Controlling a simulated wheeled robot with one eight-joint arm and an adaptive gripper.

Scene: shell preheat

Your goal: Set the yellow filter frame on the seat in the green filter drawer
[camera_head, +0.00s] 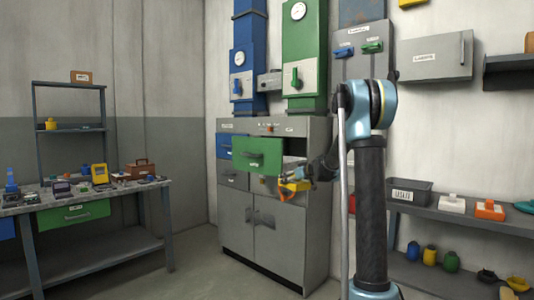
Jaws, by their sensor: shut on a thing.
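The green drawer (257,153) in the upper part of the grey cabinet stands pulled out, its front panel facing me. Its inside and the seat are hidden from this view. My gripper (297,184) is in front of the cabinet, lower and to the right of the drawer front. It is shut on a small yellow piece (293,186), which looks like the yellow filter frame, though it is small and partly covered by the gripper. A bit of orange shows just under it. I cannot tell whether the piece touches anything else.
Grey cabinet (250,255) has blue and green columns above. A workbench (150,189) at left holds small items, including another yellow block (100,173), with a second green drawer (75,213) below. Right shelf (460,220) carries a dark bin (408,192). Floor between bench and cabinet is clear.

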